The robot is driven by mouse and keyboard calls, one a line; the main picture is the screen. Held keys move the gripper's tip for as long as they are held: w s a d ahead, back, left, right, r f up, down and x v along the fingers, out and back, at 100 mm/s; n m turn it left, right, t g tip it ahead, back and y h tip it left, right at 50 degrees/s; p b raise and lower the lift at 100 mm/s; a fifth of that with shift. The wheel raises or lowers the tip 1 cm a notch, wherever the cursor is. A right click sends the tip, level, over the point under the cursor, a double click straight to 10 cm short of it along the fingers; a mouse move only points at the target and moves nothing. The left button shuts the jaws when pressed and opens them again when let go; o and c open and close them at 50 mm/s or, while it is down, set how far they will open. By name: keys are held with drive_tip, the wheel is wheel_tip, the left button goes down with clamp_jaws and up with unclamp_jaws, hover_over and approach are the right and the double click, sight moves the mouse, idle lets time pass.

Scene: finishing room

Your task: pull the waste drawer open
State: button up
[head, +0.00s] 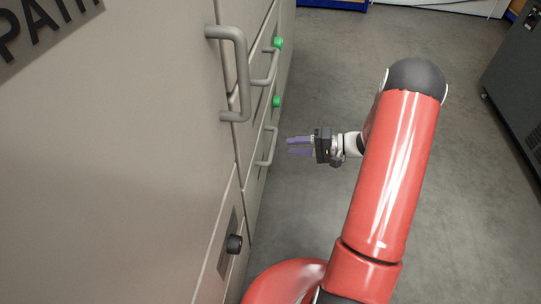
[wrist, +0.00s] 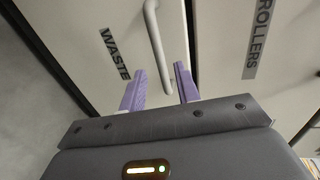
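The waste drawer (wrist: 95,18) has a beige front and a dark label reading WASTE, seen in the wrist view. Its grey bar handle (wrist: 157,40) runs down toward the gap between my fingers. In the head view a grey handle (head: 271,147) sits on the lower cabinet front just left of my fingertips. My gripper (head: 288,146) is open, with two purple fingers pointing at it. A small gap shows between the fingertips and that handle in the head view. In the wrist view my gripper (wrist: 161,78) is empty. The drawer front looks flush with its neighbour.
A front labelled ROLLERS (wrist: 230,85) adjoins the waste drawer. Clear grey floor (head: 330,60) lies right of the cabinet. A dark unit (head: 515,85) stands at far right.

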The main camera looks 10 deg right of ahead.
sight(272, 145)
drive_tip(key=x, duration=0.7)
drive_tip(key=shift+w+a+f, duration=0.1)
drive_tip(key=shift+w+a, duration=0.05)
drive_tip(key=shift+a, duration=0.15)
clamp_jaws()
